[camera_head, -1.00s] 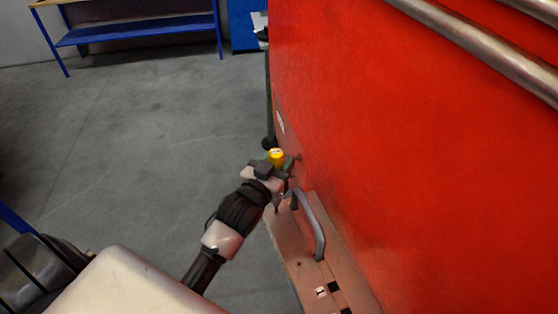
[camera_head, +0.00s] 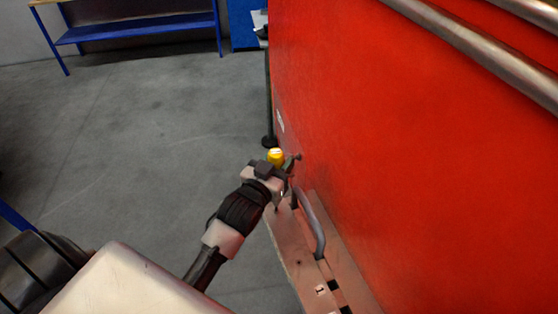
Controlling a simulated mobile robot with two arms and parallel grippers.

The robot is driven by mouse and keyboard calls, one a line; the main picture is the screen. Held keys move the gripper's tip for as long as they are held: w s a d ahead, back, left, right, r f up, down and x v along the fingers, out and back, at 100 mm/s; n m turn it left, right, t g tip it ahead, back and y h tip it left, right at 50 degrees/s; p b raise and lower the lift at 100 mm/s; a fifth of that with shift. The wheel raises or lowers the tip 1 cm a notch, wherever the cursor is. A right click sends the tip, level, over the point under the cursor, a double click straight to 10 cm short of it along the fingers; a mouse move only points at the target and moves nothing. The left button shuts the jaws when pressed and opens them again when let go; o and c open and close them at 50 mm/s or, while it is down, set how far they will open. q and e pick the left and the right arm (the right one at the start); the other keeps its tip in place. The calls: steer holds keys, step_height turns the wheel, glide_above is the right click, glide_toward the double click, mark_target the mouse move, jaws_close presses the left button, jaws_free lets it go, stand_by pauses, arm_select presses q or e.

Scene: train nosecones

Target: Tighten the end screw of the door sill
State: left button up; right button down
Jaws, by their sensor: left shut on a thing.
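My left gripper (camera_head: 275,172) reaches in from the left and is shut on a tool with a yellow end (camera_head: 275,156). The tool's yellow end points up, and the rest of it is mostly hidden by the gripper. The gripper is at the far end of the door sill (camera_head: 290,243), a pale ledge along the foot of the red panel. The end screw cannot be made out; the gripper and tool cover that area. My right gripper is not in view.
A grey curved handle (camera_head: 313,229) stands on the sill just nearer than the gripper. The large red panel (camera_head: 400,150) walls off the right side, with metal rails (camera_head: 480,50) across its upper part. Grey floor (camera_head: 150,130) lies open at left, with a blue bench (camera_head: 140,28) far back.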

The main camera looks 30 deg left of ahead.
mark_target(279, 147)
arm_select(q)
steer(key=shift+f+p, duration=0.2)
steer(key=shift+p, duration=0.55)
stand_by(1.6)
step_height(279, 147, up, 6)
steer(key=p, duration=0.5)
steer(key=shift+f, duration=0.25)
